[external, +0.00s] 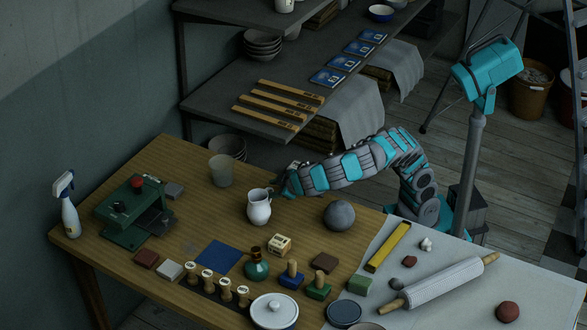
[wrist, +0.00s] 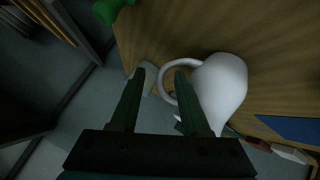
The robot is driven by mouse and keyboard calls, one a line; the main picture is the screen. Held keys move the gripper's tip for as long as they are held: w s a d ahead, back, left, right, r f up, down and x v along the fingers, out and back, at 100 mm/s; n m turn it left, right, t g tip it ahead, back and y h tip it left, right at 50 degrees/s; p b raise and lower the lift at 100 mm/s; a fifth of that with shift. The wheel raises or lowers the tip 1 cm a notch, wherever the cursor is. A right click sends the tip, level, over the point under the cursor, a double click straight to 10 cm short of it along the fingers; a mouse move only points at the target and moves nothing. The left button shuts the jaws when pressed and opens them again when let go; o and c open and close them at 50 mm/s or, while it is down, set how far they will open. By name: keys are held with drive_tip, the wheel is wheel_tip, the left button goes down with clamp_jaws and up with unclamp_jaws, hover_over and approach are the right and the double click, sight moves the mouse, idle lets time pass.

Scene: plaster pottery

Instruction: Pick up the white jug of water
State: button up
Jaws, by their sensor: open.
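The white jug (external: 259,207) stands upright on the wooden table, left of the grey ball. In the wrist view the white jug (wrist: 222,90) is right of centre, with its looped handle (wrist: 176,80) pointing left. My gripper (external: 284,186) is beside the jug, at its upper right in the external view, where the fingertips are hard to make out. In the wrist view my gripper (wrist: 163,72) is open, its two dark green fingers apart. The handle shows close to the right fingertip; I cannot tell whether they touch. Any water inside the jug is not visible.
A grey ball (external: 339,215) lies right of the jug. A grey cup (external: 221,170) stands behind it to the left. A green press (external: 135,211) stands at left.

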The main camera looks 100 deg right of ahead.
drive_tip(key=x, duration=0.4)
drive_tip(key=shift+w+d+f, duration=0.1)
clamp_jaws()
idle(1.4)
